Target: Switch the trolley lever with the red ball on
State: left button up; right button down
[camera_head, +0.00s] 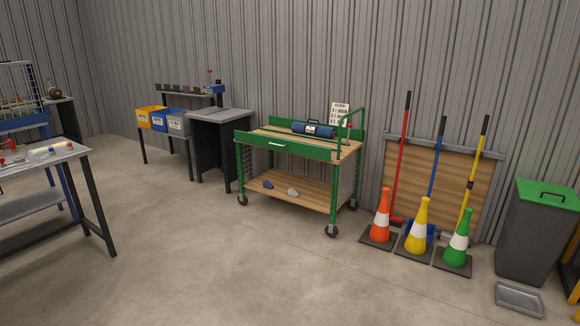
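The green trolley (253,143) with a wooden top stands against the corrugated wall, right of the picture's middle. A raised green handle (352,113) rises at its right end. A small reddish spot (349,126) shows by this handle, too small to tell whether it is the lever's red ball. The lever's position cannot be made out. A white sign with writing (340,112) stands at the same end. A blue roll or case (313,130) lies on the trolley top. Neither of my grippers is in view.
Orange (381,218), yellow (419,228) and green (458,240) cones stand right of the trolley, before leaning long-handled tools. A grey bin (530,240) stands far right, a metal table (84,160) at left. The concrete floor before the trolley is clear.

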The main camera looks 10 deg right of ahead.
aim_at(350, 125)
jog(key=i+l+z, duration=0.3)
jog(key=i, duration=0.2)
jog(key=i+l+z, duration=0.15)
jog(key=i+z, duration=0.15)
jog(key=i, duration=0.2)
jog(key=i+z, duration=0.35)
jog(key=i, duration=0.2)
jog(key=i+u, duration=0.1)
jog(key=i, duration=0.4)
jog(key=i+l+u, duration=0.1)
jog(key=i, duration=0.35)
jog(key=i+l+u, duration=0.1)
jog(key=i, duration=0.4)
jog(key=i+l+u, duration=0.1)
jog(key=i, duration=0.35)
jog(key=i+l+u, duration=0.35)
jog(key=i+u, duration=0.15)
jog(key=i+l+u, duration=0.45)
jog(key=i+l, duration=0.1)
